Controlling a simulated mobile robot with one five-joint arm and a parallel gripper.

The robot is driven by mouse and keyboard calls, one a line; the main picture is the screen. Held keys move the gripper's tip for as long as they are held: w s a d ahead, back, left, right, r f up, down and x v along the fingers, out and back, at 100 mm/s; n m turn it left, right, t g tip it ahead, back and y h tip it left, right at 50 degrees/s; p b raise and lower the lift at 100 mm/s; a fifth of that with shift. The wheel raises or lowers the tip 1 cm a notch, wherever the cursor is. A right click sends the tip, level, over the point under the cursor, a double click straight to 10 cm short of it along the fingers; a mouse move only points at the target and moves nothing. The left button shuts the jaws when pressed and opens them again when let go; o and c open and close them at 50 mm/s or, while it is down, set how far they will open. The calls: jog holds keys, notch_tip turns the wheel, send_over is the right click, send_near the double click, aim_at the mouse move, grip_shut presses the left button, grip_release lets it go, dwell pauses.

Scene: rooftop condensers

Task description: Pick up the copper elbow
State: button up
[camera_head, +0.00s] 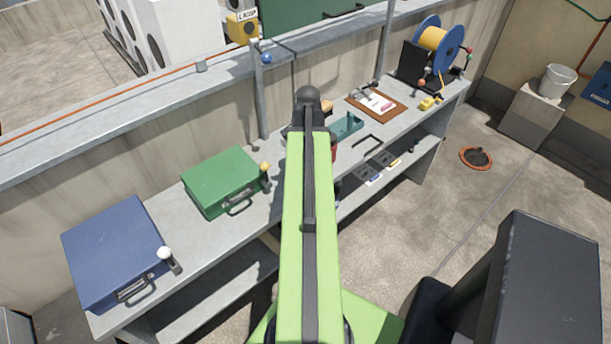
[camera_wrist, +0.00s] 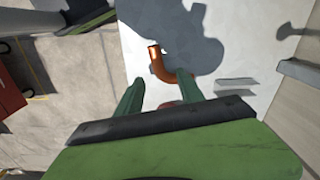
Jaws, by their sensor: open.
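The copper elbow (camera_wrist: 160,66) is a short, bent, orange-brown pipe lying on the pale bench top in the wrist view. One open end faces up and left in the picture, and its other end reaches toward the right finger. My gripper (camera_wrist: 162,82) is open, with its two green fingers pointing toward the elbow. The elbow is just ahead of and partly between the fingertips, and nothing is gripped. I cannot tell the gap in height. In the head view my green arm hides the gripper and the elbow.
The bench (camera_head: 208,236) holds a blue case (camera_head: 112,250), a green case (camera_head: 218,178), a teal tray (camera_head: 347,128), a clipboard (camera_head: 377,104) and a cable reel (camera_head: 432,45). A wall stands behind it.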

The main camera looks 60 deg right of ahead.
notch_tip(320, 180, down, 5)
jog(key=b, duration=0.5)
jog(key=shift+s+f, duration=0.1)
jog(key=shift+f, duration=0.05)
jog(key=shift+r, duration=0.2)
jog(key=shift+c, duration=0.5)
grip_shut()
